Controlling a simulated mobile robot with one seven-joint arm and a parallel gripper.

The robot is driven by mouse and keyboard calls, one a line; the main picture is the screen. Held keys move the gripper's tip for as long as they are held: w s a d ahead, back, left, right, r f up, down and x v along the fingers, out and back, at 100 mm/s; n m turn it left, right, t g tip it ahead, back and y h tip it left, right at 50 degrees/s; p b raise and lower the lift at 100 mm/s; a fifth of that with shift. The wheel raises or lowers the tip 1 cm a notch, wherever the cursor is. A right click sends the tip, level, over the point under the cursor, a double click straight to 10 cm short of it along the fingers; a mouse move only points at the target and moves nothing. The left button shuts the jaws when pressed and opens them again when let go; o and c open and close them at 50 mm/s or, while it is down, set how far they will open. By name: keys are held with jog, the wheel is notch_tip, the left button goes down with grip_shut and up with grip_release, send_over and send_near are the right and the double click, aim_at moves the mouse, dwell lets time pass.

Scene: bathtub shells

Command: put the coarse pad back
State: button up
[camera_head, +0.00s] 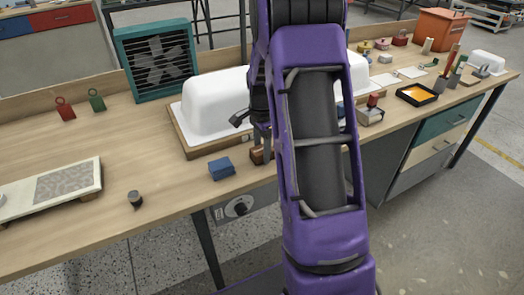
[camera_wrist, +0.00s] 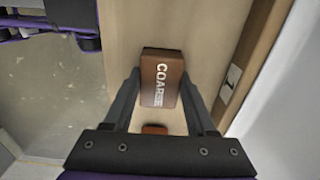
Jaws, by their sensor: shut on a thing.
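The coarse pad (camera_wrist: 160,78) is a brown block with white "COARSE" lettering, seen between my fingers in the wrist view. My gripper (camera_wrist: 160,92) is shut on it, one finger along each side. In the head view the brown pad (camera_head: 257,156) shows at the bench's front part, partly hidden by my purple arm. I cannot tell whether it touches the bench. A small red-brown patch (camera_wrist: 154,129) shows between the fingers nearer my palm; I cannot tell what it is.
A white tub shell (camera_head: 213,105) on a wooden base (camera_head: 205,150) stands just behind the pad. A blue block (camera_head: 221,168) lies to the left, a dark knob-like piece (camera_head: 135,199) farther left. The bench's front edge is close. Bare bench lies left of the shell.

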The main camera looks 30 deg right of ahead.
aim_at(262, 149)
jog(key=shift+f, duration=0.1)
jog(key=o, duration=1.3)
notch_tip(262, 149, up, 12)
jog(key=shift+r+p, duration=0.2)
jog(key=shift+p, duration=0.85)
